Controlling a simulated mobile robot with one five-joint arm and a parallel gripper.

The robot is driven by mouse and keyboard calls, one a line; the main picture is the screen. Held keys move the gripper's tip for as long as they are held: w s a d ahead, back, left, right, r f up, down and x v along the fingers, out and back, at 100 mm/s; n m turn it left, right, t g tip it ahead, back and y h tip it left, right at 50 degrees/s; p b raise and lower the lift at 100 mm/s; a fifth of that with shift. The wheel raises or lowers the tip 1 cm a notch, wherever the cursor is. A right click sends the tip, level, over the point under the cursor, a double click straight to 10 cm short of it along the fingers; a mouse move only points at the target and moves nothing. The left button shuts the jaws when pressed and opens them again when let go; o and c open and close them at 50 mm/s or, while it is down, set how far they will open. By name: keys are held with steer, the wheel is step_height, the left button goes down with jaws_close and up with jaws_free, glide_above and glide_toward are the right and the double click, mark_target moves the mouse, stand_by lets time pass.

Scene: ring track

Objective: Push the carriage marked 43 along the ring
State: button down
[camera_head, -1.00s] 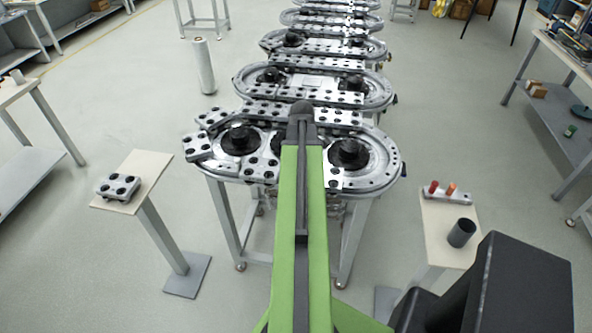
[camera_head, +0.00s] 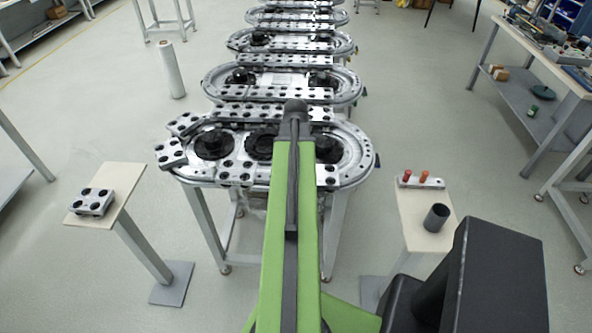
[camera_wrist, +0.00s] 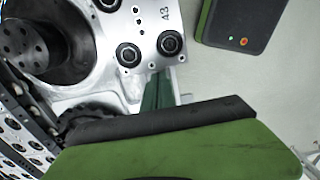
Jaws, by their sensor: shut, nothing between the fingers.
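In the wrist view a silver carriage marked 43 (camera_wrist: 140,42) lies at the upper middle, with two black round rollers near its lower right edge. My gripper (camera_wrist: 158,90) shows as a narrow dark green piece just below the carriage's edge, shut and empty. I cannot tell whether it touches the carriage. The ring track (camera_head: 365,165) is a silver oval on a table in the head view, with several carriages on it. My green arm reaches over its near right part and hides my gripper there. The number 43 is not readable in the head view.
A stand (camera_head: 118,200) at left bears a loose four-roller plate (camera_head: 91,202). A stand (camera_head: 412,225) at right holds a dark cup (camera_head: 436,217) and a bar with red pegs (camera_head: 420,181). More ring tracks stand behind. Open floor lies on both sides.

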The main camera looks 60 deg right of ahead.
step_height(320, 180, up, 9)
steer(key=p, duration=0.8)
steer(key=shift+f, duration=0.1)
steer(key=w+a+f+n+b, duration=0.3)
steer(key=w+a+n, duration=0.3)
steer(key=w+a, duration=1.35)
steer(key=w+a+f+m+b, duration=0.1)
steer(key=w+a+m, duration=0.2)
steer(key=a, duration=0.7)
steer(key=w+a+f+m+b, duration=0.1)
steer(key=w+a+m, duration=0.2)
steer(key=a, duration=0.7)
steer(key=w+a+f+m+b, duration=0.1)
steer(key=a+m, duration=0.3)
steer(key=a, duration=0.6)
steer(key=shift+w+a+f+m, duration=0.15)
steer(key=shift+w+a+m, duration=0.2)
steer(key=shift+w, duration=0.55)
